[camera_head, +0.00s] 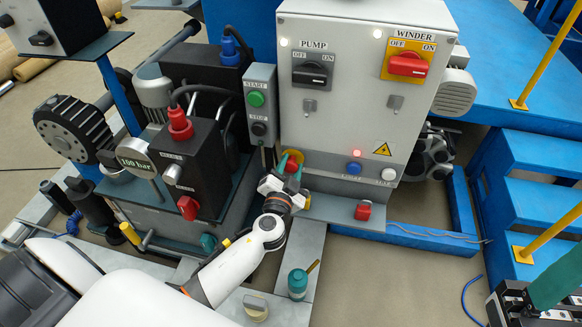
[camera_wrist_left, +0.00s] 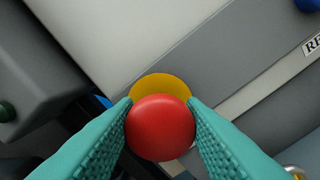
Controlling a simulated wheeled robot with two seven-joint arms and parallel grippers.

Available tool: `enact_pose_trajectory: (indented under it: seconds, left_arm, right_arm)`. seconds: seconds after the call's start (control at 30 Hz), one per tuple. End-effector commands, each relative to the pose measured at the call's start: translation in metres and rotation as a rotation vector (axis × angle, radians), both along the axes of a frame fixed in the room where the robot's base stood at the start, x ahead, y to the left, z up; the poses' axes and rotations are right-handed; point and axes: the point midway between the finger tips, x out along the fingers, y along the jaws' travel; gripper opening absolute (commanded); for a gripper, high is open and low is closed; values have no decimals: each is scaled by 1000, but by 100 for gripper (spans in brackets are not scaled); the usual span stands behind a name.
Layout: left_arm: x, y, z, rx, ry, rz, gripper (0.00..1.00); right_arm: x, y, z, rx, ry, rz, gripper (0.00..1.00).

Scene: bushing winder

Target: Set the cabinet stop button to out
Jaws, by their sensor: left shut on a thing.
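The cabinet stop button is a red mushroom head (camera_wrist_left: 160,128) on a yellow round base (camera_wrist_left: 160,87), in the middle of the left wrist view. In the head view the button (camera_head: 291,166) is low on the left side of the grey cabinet (camera_head: 350,110), partly hidden by my gripper. My left gripper (camera_head: 287,178) has its teal fingers on both sides of the red head, shut on it. Whether the button is in or out cannot be told. My right gripper (camera_head: 556,287) shows only partly at the lower right edge, with one teal finger visible; its opening is unclear.
The cabinet carries a black PUMP switch (camera_head: 311,74), a red WINDER switch (camera_head: 407,65) and a lit red lamp (camera_head: 357,153). A START/STOP box (camera_head: 260,103) stands to its left. A shelf (camera_head: 340,211) below holds a red item (camera_head: 363,210). A teal bottle (camera_head: 297,283) stands near my left arm.

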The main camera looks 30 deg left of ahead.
Motion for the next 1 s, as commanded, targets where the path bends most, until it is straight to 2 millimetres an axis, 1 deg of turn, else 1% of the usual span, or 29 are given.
enact_pose_trajectory:
  seconds: [0.03,0.07,0.1,0.17,0.2,0.43,0.57,0.67,0.9,1.0]
  left_arm:
    - [-2,-2,-2,0,5,-3,0]
    - [-2,-2,-2,0,6,-2,42]
    - [-2,-2,-2,0,6,-2,48]
    - [-2,-1,-2,0,5,-3,58]
    - [-2,-1,-2,0,4,-2,59]
    - [-1,-1,-1,0,4,-1,59]
    - [-9,-3,-2,0,5,-1,59]
    - [-24,-7,-2,-2,6,-1,59]
    - [-75,-20,-3,-2,8,0,59]
    - [-93,-24,-3,-2,7,-1,59]
  right_arm:
    - [0,0,0,-1,0,0,59]
    - [0,0,0,-1,0,0,59]
    - [0,0,0,-1,0,1,59]
    - [0,0,0,-1,1,1,59]
    - [0,0,0,-1,1,1,59]
    - [0,0,0,-1,1,1,59]
    - [-1,0,1,-1,0,2,59]
    - [-1,0,1,-1,0,2,59]
    - [-1,0,-1,-3,5,3,59]
    - [-1,1,-3,-4,7,3,59]
